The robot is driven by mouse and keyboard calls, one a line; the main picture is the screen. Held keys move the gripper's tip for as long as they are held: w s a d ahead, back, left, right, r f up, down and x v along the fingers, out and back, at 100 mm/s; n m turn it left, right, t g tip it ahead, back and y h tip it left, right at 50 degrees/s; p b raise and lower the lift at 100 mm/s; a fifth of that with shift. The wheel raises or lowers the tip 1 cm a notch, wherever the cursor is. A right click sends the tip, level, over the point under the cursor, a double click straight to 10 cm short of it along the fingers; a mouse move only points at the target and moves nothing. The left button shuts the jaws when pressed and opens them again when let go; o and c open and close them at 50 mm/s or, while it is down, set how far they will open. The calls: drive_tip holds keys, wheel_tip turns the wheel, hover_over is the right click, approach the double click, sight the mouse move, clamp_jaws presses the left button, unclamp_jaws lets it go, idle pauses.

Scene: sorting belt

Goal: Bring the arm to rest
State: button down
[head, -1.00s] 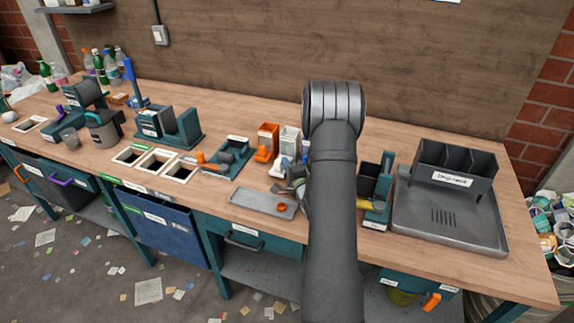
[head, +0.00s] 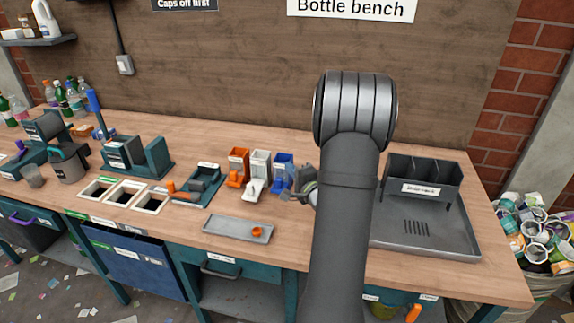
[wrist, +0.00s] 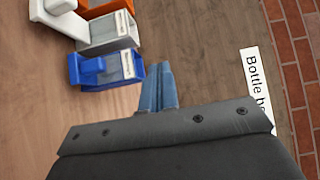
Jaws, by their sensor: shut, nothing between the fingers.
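My arm (head: 345,220) reaches up across the right half of the bench in the head view. My gripper is mostly hidden behind it there, with a part of the wrist showing at its left side. In the wrist view my gripper (wrist: 157,86) shows as two blue fingers pressed together with nothing between them. The fingers stand beside a blue dispenser-like box (wrist: 105,69), apart from it in the picture; their height above the bench is hard to tell.
Orange (head: 238,167), white (head: 260,172) and blue (head: 283,172) boxes stand left of my arm. A grey tray (head: 225,228) holds a small orange cap (head: 257,231). A dark compartment rack (head: 423,180) stands on a grey drain tray (head: 430,245) at right.

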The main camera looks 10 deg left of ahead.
idle(0.4)
drive_tip(key=a+f, duration=0.3)
drive_tip(key=w+a+f, duration=0.1)
drive_tip(key=a+f, duration=0.2)
drive_tip(key=a, duration=0.1)
drive_tip(key=a+f, duration=0.3)
drive_tip(key=a, duration=0.1)
drive_tip(key=shift+w+a, duration=0.15)
drive_tip(key=shift+a, duration=0.1)
drive_tip(key=shift+f, duration=1.05)
